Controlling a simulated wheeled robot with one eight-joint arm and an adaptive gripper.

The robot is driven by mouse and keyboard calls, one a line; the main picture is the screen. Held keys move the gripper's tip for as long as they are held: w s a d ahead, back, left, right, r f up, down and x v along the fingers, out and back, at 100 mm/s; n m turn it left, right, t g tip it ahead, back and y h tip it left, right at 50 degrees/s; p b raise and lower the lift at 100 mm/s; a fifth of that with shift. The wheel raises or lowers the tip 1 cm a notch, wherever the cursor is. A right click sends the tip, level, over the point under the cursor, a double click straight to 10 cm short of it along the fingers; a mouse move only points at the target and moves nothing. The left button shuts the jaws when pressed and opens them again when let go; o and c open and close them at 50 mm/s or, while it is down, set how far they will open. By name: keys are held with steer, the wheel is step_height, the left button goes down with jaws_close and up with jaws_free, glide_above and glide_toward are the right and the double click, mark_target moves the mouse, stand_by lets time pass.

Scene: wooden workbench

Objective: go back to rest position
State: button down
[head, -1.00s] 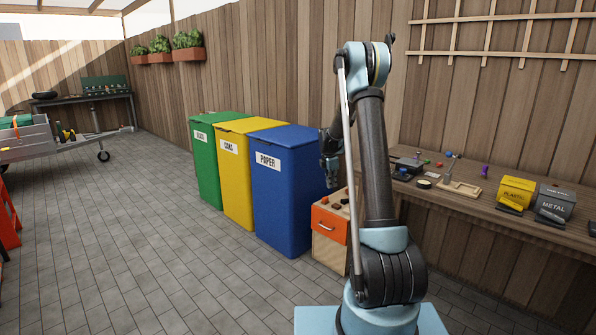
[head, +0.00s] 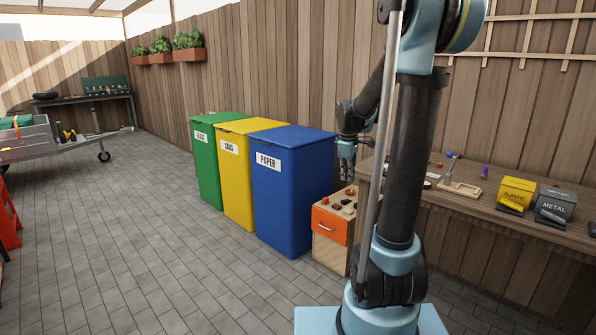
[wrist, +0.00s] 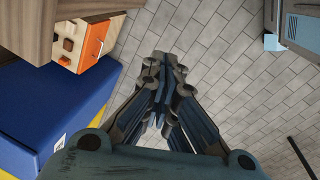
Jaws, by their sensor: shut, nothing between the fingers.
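My gripper (head: 346,165) hangs in the head view above the small orange-fronted cabinet, just right of the blue bin. It points down. In the wrist view my gripper (wrist: 162,72) has its fingers together with nothing between them, and paving lies below it. My arm stands upright in the head view, its elbow at the top edge, and hides part of the workbench (head: 545,227).
The blue paper bin (head: 293,200), yellow cans bin (head: 236,185) and green glass bin (head: 205,170) stand along the wall. The small cabinet (head: 328,225) holds small items on top. Yellow (head: 515,193) and grey (head: 554,205) boxes sit on the workbench. Paved floor at left is open.

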steer(key=s+m, duration=0.6)
steer(key=s, duration=1.2)
steer(key=s+f+m, duration=0.6)
steer(key=s+f, duration=0.2)
steer(key=s, duration=0.5)
steer(key=shift+s+d+f+y, duration=0.15)
steer(key=shift+d+f+y, duration=0.1)
steer(key=shift+f+y, duration=0.15)
